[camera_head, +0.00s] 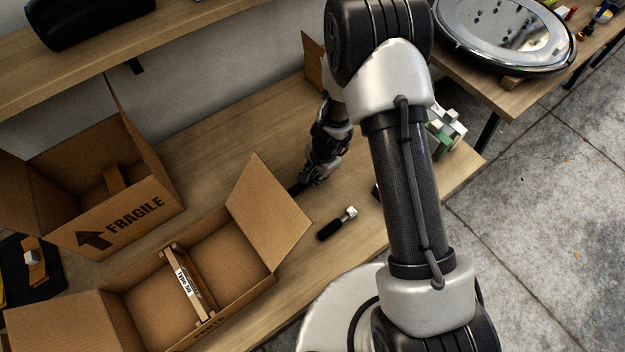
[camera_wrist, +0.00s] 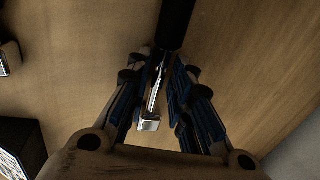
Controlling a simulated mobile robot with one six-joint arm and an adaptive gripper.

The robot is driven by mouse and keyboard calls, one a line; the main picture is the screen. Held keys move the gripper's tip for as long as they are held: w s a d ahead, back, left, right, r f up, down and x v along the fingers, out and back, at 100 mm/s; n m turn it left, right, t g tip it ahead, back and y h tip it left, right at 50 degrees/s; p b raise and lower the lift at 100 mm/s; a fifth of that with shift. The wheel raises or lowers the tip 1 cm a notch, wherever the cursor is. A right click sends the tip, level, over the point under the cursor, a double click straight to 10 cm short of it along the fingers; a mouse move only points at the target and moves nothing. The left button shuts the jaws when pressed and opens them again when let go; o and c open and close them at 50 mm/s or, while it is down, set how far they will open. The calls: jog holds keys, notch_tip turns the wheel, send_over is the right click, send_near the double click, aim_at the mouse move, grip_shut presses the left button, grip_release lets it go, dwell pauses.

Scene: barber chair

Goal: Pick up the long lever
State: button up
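The long lever has a black handle and a metal shaft with a squared silver end. In the wrist view the lever (camera_wrist: 176,24) lies on the wooden table, between the two fingers of my gripper (camera_wrist: 157,70). The fingers stand apart on both sides of the shaft, and I see no clear contact. In the head view my gripper (camera_head: 312,180) is low over the table behind the open box flap. Only a dark bit of the lever (camera_head: 299,188) shows there. A shorter black-handled lever (camera_head: 332,228) with a silver end lies nearer the front.
An open cardboard box (camera_head: 244,296) with a wooden piece inside stands in front, its flap close to my gripper. A box marked FRAGILE (camera_head: 135,221) stands at left. A round mirror-like disc (camera_head: 505,35) lies on another table at upper right.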

jog(key=shift+f, duration=0.15)
jog(key=shift+c, duration=0.2)
grip_shut()
dwell(0.4)
